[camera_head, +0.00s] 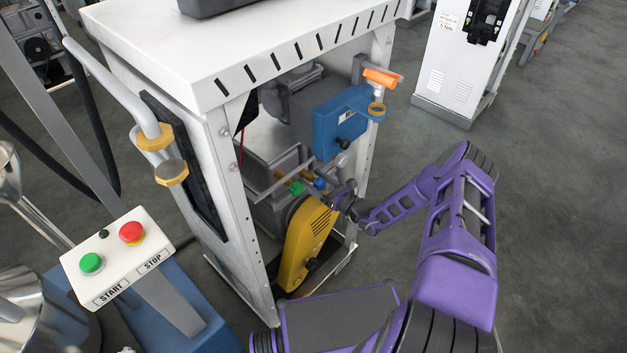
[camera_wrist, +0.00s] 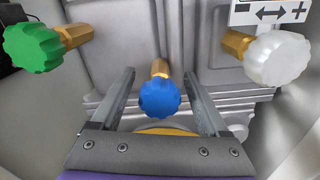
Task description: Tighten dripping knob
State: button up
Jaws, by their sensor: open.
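Three lobed knobs on brass stems show in the wrist view: a green knob (camera_wrist: 34,47) at the left, a blue knob (camera_wrist: 160,98) in the middle and a white knob (camera_wrist: 277,58) at the right. My gripper (camera_wrist: 158,76) is open, with one finger on each side of the blue knob and visible gaps between. In the head view, the green knob (camera_head: 297,188) and blue knob (camera_head: 319,183) sit inside the machine, with my gripper (camera_head: 338,190) just right of the blue one. I see no drip, so I cannot tell which knob drips.
The white machine frame (camera_head: 230,150) has a post beside my arm. A yellow housing (camera_head: 308,243) lies just below the knobs, and a blue box (camera_head: 340,125) is above. A START/STOP panel (camera_head: 112,262) stands at left.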

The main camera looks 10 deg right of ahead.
jog(key=shift+w, duration=0.1)
grip_shut()
dwell(0.4)
jog(key=shift+f+m, duration=0.1)
jog(key=shift+m, duration=0.2)
jog(key=shift+m+b, duration=0.75)
jog(key=shift+m, duration=0.15)
jog(key=m+b, duration=0.1)
jog(key=m, duration=0.2)
jog(key=shift+m, duration=0.3)
jog(key=m+b, duration=0.1)
jog(key=m, duration=0.4)
jog(key=shift+m+b, duration=0.3)
